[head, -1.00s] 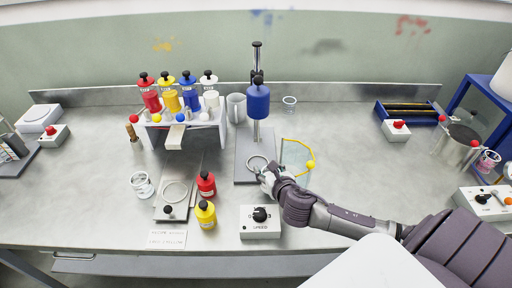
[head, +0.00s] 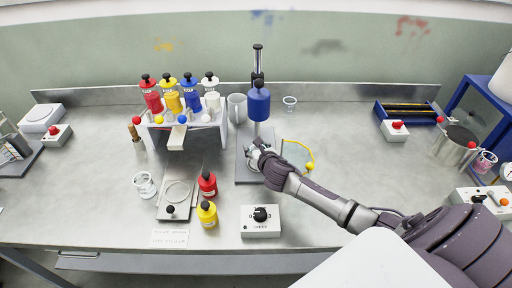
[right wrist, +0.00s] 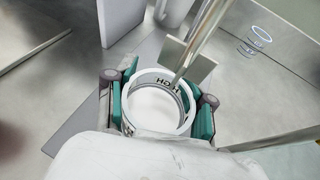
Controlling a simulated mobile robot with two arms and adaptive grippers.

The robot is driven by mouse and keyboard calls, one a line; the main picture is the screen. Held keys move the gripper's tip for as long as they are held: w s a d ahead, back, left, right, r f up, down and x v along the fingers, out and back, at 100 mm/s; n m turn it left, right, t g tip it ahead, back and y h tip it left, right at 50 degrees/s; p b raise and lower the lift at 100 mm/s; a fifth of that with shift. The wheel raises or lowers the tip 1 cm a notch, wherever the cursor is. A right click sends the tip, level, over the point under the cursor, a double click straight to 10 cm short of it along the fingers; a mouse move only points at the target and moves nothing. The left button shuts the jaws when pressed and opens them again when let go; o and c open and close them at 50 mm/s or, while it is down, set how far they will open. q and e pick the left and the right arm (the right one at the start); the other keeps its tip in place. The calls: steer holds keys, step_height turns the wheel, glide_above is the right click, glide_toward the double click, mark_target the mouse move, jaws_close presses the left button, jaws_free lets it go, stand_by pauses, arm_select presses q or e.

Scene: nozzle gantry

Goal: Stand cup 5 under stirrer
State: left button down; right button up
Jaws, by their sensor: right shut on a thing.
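My right gripper (head: 257,154) is shut on a cup, with its fingers on both sides of the wall. The cup (right wrist: 157,103) shows in the right wrist view as a round rim with dark lettering and a white inside. The stirrer's blue motor head (head: 259,104) hangs on a post above the stirrer base plate (head: 245,174). In the right wrist view the metal shaft (right wrist: 203,43) comes down to the cup's far right rim; I cannot tell if its tip is inside. The cup's number and underside are hidden. My left gripper is not in view.
A clear guard with a yellow edge and knob (head: 309,167) stands right of the stirrer. A speed box (head: 260,229) is in front.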

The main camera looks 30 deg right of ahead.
steer(key=o, duration=1.3)
steer(key=shift+f, duration=0.15)
steer(key=shift+s+r, duration=0.1)
steer(key=shift+r, duration=0.15)
steer(key=shift+s, duration=0.35)
steer(key=v, duration=1.1)
steer(key=shift+s+a+r, duration=0.1)
